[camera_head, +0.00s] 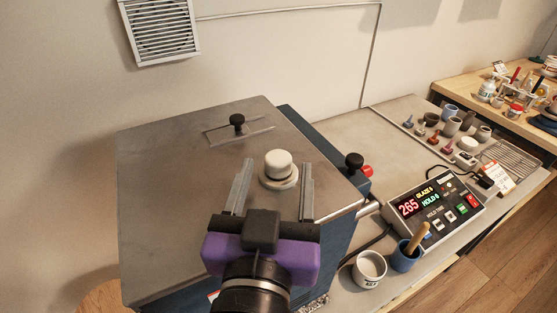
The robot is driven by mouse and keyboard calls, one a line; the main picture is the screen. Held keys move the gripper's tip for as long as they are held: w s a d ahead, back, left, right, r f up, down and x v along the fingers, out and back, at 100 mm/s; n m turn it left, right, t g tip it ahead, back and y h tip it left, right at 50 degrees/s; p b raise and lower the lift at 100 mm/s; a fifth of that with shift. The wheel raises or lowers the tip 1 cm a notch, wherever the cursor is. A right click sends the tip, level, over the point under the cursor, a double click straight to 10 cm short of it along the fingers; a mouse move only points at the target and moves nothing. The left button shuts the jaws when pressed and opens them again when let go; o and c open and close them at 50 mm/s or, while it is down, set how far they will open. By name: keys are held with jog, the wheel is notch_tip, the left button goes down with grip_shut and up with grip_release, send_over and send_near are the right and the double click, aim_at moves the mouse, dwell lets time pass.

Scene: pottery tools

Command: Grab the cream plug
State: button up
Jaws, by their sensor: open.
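The cream plug (278,164) is a short rounded knob. It sits upright in a pale ring (279,184) on the grey metal top of a kiln-like box (160,200). My gripper (273,175), with a purple body and two grey fingers, is open and reaches over the box top from the front. The plug shows between the two fingertips, with a clear gap on each side. I cannot tell how high the fingers are above the top.
A black knob (237,120) on a slotted plate stands behind the plug. Another black knob (354,161) is at the right edge. A controller (435,207), a white cup (369,268) and a blue cup (405,256) stand right. The box top's left side is clear.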

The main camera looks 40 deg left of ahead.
aim_at(276, 167)
jog(key=shift+p+x, duration=0.55)
jog(key=shift+x, duration=1.45)
grip_shut()
jog(key=shift+r, duration=0.1)
